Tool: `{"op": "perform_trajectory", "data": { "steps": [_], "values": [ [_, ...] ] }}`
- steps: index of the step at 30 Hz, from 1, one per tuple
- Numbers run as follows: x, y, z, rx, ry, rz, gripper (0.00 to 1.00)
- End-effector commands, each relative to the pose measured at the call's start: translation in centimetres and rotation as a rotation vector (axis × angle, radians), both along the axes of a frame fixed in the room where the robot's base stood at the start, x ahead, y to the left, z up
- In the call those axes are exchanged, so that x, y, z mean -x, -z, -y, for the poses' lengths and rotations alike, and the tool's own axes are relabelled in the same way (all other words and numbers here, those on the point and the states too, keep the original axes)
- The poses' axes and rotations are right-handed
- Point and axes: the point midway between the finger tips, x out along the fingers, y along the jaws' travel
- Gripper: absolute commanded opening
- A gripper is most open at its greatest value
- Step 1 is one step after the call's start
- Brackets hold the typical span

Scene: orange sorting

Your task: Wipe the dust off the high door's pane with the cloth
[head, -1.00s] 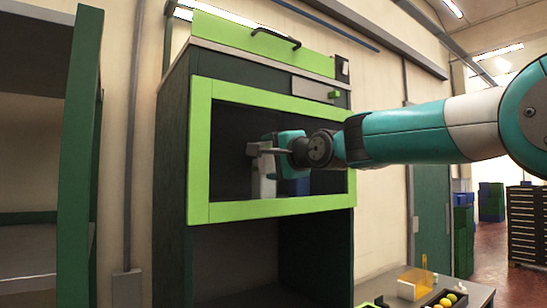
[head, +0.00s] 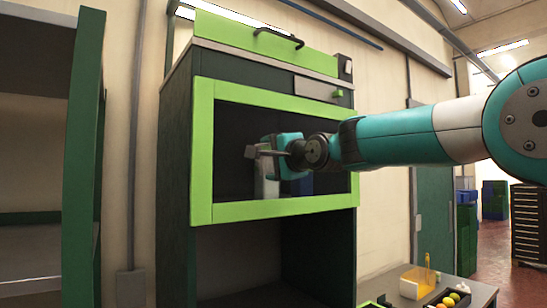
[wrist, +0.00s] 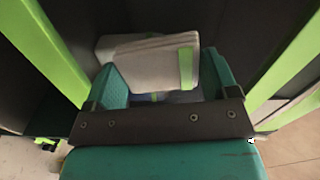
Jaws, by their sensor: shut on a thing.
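The high door (head: 203,150) is a light green frame around a dark pane (head: 235,130) on the tall cabinet. My gripper (head: 284,160) is in front of the pane, around its middle. It is shut on the pale grey, folded cloth (head: 268,187). In the wrist view the cloth (wrist: 150,58), with a green stripe, sits between the teal fingers of my gripper (wrist: 165,80). The cloth looks close to the pane, but I cannot tell whether it touches. I cannot make out dust on the pane; the gripper and cloth hide part of it.
A green panel with a dark handle (head: 278,37) tops the cabinet. The cabinet's space below the door is open and dark. A shelf unit (head: 75,160) stands at the left. A bench (head: 390,290) at the lower right holds an orange clear holder and a tray of round fruit.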

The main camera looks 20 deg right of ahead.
Motion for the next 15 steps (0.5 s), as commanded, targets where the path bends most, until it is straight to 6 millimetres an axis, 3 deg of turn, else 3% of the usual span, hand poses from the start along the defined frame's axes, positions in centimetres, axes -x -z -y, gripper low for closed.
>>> {"op": "perform_trajectory", "data": {
  "steps": [8,15],
  "values": [
    [-0.3,-0.1,0.2,0.0,0.001,0.001,0.61],
    [-0.9,-0.1,2.3,0.0,0.003,0.002,0.61]
  ]
}}
